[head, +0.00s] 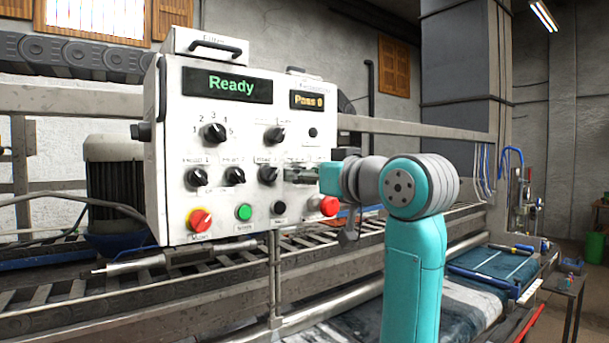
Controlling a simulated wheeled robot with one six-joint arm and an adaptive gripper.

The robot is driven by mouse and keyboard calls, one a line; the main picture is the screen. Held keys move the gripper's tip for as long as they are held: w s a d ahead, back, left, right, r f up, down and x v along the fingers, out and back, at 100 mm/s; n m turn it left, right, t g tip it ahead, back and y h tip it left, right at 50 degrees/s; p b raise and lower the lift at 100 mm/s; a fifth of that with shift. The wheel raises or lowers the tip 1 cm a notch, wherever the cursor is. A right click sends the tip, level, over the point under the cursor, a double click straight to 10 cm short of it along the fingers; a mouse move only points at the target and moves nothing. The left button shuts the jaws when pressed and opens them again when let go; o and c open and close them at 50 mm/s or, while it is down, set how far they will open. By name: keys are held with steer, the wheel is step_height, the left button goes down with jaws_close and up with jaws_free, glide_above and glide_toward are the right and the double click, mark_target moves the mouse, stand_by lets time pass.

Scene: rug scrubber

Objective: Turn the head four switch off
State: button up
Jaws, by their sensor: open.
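The white control box (172,110) stands at the middle left and faces me. Its lower knob row shows three black rotary switches, a left one (198,178), a middle one (235,176) and a right one (268,174). Their small labels are too blurred to read surely. My gripper (291,174) is open at the right end of this row, with its fingers pointing left at the panel. It covers the place where a fourth switch would sit, so I cannot tell that switch's position or whether the fingers touch it.
The display (228,87) reads "Ready" and a smaller one (307,100) reads "Pass 0". A red button (329,206) sits just below my gripper. A green button (244,212), a black button (279,208) and a red-yellow switch (200,220) line the bottom. A conveyor (130,295) runs below.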

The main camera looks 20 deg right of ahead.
steer(key=shift+w+a, duration=0.2)
steer(key=shift+w, duration=0.2)
jaws_close()
steer(key=shift+n, duration=0.4)
steer(key=shift+d+n, duration=0.1)
steer(key=shift+n, duration=7.4)
